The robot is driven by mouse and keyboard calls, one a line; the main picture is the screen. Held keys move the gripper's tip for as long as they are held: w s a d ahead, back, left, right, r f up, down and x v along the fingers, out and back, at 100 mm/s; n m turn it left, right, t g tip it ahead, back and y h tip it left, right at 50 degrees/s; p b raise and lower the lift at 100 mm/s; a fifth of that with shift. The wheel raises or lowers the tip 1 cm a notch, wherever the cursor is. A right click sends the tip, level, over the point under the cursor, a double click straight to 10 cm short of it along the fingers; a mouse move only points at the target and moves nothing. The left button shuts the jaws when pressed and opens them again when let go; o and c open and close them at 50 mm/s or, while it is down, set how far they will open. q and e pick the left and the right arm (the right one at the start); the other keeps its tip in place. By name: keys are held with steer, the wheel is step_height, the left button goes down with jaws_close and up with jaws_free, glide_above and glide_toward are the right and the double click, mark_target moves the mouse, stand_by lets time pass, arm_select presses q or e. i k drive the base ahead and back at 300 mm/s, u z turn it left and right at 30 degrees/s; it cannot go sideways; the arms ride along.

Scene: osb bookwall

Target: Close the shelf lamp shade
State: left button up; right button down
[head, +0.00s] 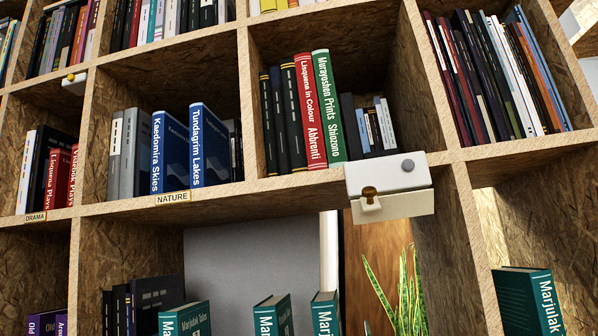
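The shelf lamp (388,174) is a small white box fixed to the shelf edge right of the middle in the head view. It has a round grey button on its front and a brass-coloured knob or catch at its lower left. A cream flap, which looks like the shade (408,204), hangs below the box at a slight angle to it. How far the shade stands open is hard to tell from here. Neither of my grippers shows in the head view, and nothing visible touches the lamp.
The OSB bookwall (290,187) fills the view, with books in most compartments. A second small white lamp-like fitting (74,78) sits on an upper left edge. Below the lamp is an opening with a green plant (402,295). Teal books (529,300) stand lower right.

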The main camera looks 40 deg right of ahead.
mark_target(393, 205)
steer(key=u, duration=0.05)
steer(key=k, duration=0.5)
steer(key=z, duration=1)
